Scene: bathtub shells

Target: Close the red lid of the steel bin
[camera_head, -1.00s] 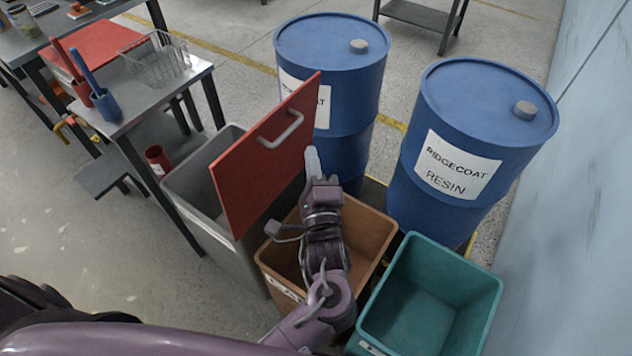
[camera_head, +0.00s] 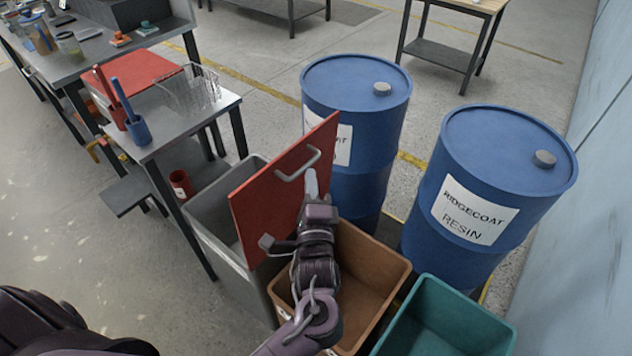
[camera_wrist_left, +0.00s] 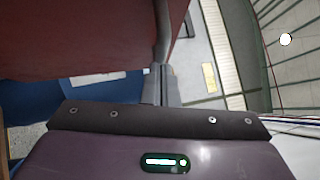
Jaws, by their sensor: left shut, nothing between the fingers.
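The steel bin (camera_head: 219,247) is grey and stands left of centre in the head view. Its red lid (camera_head: 268,203) stands up steeply open, with a grey bar handle (camera_head: 299,165) on the face toward the brown bin. My left gripper (camera_head: 311,184) is shut and empty. Its fingertips are in front of the lid's right part, just below the handle; I cannot tell whether they touch. In the left wrist view the red lid (camera_wrist_left: 75,40) fills the upper left, and a grey bar (camera_wrist_left: 163,35) rises just beyond the shut fingers (camera_wrist_left: 161,85). My right gripper is not in view.
A brown bin (camera_head: 385,270) sits under my left arm, with a teal bin (camera_head: 470,325) to its right. Two blue drums (camera_head: 357,100) (camera_head: 500,150) stand behind. The floor at lower left is clear.

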